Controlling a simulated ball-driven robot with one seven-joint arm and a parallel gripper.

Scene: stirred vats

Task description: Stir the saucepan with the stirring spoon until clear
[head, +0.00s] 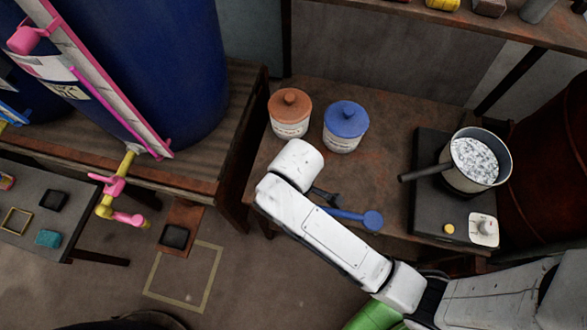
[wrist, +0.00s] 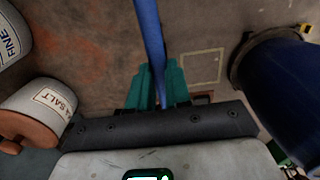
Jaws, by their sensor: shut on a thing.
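The saucepan (head: 447,172) sits on a dark hot plate at the right of the bench in the head view. Its contents look white and grey, speckled and cloudy. The blue stirring spoon (head: 373,220) sticks out from my gripper (head: 326,197), its round end toward the right, apart from the pan and to its left. In the wrist view, the teal fingers of my gripper (wrist: 156,88) are shut on the spoon's blue handle (wrist: 148,35). The spoon's round end is out of the wrist view.
The hot plate (head: 427,205) has a yellow button and a white knob. Jars with orange (head: 290,104) and blue (head: 346,119) lids stand behind my gripper. A shelf (head: 480,22) overhangs the back. A rusty drum (head: 548,165) stands right of the pan. A blue vat (head: 165,60) is at left.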

